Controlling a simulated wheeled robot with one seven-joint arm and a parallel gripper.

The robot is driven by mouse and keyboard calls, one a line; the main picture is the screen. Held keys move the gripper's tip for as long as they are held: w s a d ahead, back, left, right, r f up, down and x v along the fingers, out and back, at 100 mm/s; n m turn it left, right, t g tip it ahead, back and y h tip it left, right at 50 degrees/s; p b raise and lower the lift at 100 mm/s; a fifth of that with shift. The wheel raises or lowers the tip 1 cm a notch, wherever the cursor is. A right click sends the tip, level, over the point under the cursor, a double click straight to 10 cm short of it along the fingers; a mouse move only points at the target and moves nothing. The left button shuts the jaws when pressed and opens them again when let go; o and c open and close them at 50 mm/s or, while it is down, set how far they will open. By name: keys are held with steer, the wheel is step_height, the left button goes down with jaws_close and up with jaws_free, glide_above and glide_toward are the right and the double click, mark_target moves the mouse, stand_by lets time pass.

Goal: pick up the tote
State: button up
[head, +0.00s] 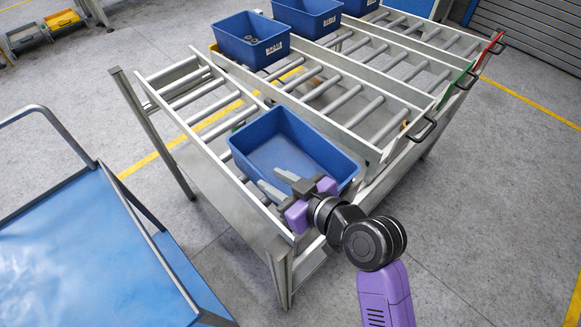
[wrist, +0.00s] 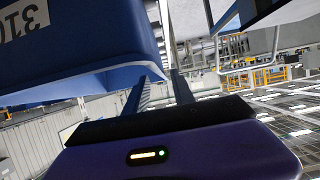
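A blue open-topped tote (head: 290,143) sits on the rollers at the near end of a rack lane. It looks empty in the head view. My gripper (head: 270,179) is at its near left side, with the two grey fingers apart and overlapping the near wall in the picture. In the wrist view the tote (wrist: 80,45) fills the upper left, with part of a white number label showing. My gripper (wrist: 163,85) points up there, fingers apart, the left one close to the tote's rim. I cannot tell whether it touches. Nothing shows held between the fingers.
Another blue tote with round grey parts (head: 250,40) stands at the far end of a lane, with more totes (head: 308,15) beside it. Neighbouring lanes have green and red end frames (head: 457,84). A blue-topped cart (head: 70,250) stands at the left. The right floor is clear.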

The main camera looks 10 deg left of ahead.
mark_target(263, 175)
steer(key=shift+p+x, duration=0.35)
steer(key=shift+x, duration=2)
steer(key=shift+s, duration=0.1)
jaws_close()
